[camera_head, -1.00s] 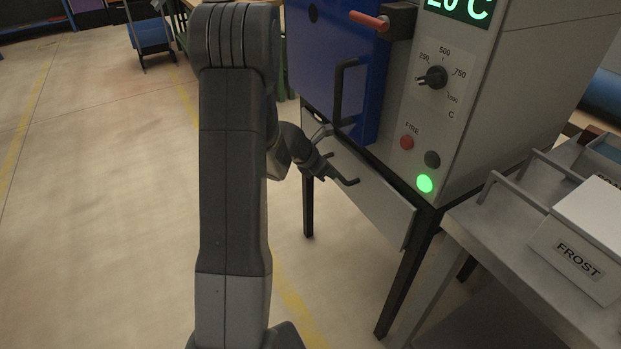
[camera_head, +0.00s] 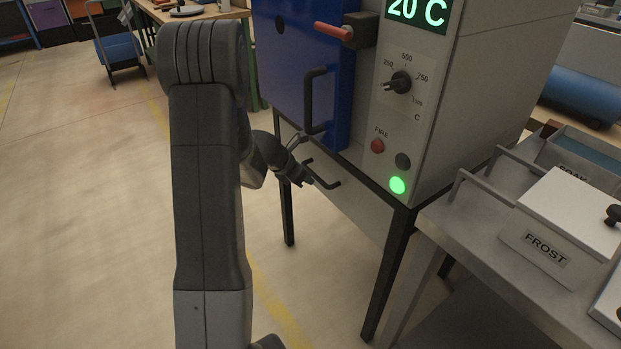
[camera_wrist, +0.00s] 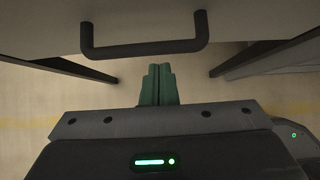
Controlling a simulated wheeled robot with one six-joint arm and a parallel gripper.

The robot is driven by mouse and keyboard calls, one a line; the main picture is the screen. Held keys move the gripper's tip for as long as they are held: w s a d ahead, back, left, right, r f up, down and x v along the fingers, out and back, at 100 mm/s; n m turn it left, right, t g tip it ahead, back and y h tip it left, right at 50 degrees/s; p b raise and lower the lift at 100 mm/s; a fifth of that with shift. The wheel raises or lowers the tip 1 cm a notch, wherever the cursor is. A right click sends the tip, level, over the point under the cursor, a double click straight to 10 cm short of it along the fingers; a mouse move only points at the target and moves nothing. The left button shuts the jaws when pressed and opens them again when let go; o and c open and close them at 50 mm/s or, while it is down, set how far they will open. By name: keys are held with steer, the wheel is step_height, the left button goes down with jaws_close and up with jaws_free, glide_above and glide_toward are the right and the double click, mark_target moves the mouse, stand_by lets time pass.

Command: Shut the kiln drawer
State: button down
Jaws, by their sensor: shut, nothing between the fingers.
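The kiln drawer (camera_head: 356,212) is a pale grey panel below the kiln, between the dark frame legs. Its front looks about level with the frame; I cannot tell whether a small gap is left. Its dark bar handle (camera_head: 326,183) sticks out, and in the wrist view the handle (camera_wrist: 145,48) crosses the top. My gripper (camera_head: 305,178) is shut and empty beside the handle. In the wrist view my green fingertips (camera_wrist: 158,70) are together, just short of the bar; I cannot tell whether they touch the panel.
The kiln (camera_head: 455,95) has a blue door (camera_head: 300,60) with a black handle and a red-tipped latch above the drawer. A metal bench (camera_head: 455,215) with a FROST box (camera_head: 560,240) stands close at the right.

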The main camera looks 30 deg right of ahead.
steer(key=a+f+p+v, duration=0.1)
steer(key=p+v, duration=0.1)
steer(key=v, duration=1)
steer(key=shift+f, duration=0.1)
steer(key=d+r+b+x, duration=0.1)
steer(key=d+b+x, duration=0.1)
steer(key=x, duration=1.1)
steer(key=shift+r, duration=0.35)
steer(key=shift+a, duration=0.1)
